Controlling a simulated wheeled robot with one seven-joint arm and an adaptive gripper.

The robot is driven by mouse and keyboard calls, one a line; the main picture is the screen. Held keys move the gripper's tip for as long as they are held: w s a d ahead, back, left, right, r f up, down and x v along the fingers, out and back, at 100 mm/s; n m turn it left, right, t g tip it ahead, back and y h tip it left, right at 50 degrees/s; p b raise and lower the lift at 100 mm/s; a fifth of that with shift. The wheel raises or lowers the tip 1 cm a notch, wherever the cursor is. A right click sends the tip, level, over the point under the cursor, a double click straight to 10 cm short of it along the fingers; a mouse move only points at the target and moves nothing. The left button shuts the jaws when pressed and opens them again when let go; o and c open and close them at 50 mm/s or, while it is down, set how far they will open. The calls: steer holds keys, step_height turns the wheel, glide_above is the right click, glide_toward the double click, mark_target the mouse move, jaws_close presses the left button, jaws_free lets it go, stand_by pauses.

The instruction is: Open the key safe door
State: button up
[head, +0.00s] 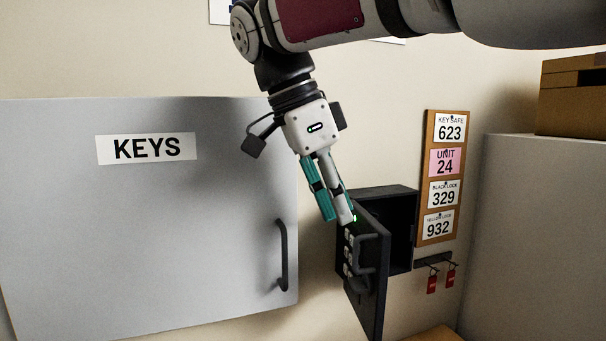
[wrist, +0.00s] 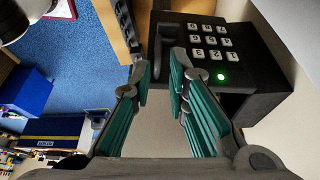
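The key safe (head: 402,228) is a dark box on the wall. Its door (head: 376,296) stands swung out toward the camera, and part of the dark interior shows. The door's face carries a number keypad (wrist: 211,41), a lit green light (wrist: 220,77) and a dark handle (head: 369,252). The handle also shows in the wrist view (wrist: 164,46), just beyond the fingertips. My gripper (head: 341,219), with teal finger pads, points down by the top of the door face. In the wrist view its fingers (wrist: 160,73) are apart, with nothing visibly held; contact with the handle is unclear.
A large grey panel labelled KEYS (head: 60,220) with its own handle (head: 283,255) stands to the left. A code board (head: 447,119) and red-tagged keys (head: 432,283) hang right of the safe. A grey cabinet (head: 545,230) bearing cardboard boxes (head: 575,108) stands further right.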

steer(key=shift+v, duration=2.5)
steer(key=shift+d, duration=0.15)
steer(key=s+d+f+n+t+y, duration=0.2)
steer(key=s+d+f+n, duration=0.4)
steer(key=s+f+n, duration=0.2)
steer(key=s+d+f+n+t+y, duration=0.2)
steer(key=s+d+f+n, duration=0.4)
steer(key=f, duration=0.5)
steer(key=shift+s+f+n+t+y, duration=0.3)
steer(key=shift+s+f+n+t, duration=0.15)
steer(key=shift+s+n, duration=0.6)
steer(key=shift+w+d+r, duration=0.1)
steer(key=shift+w, duration=0.05)
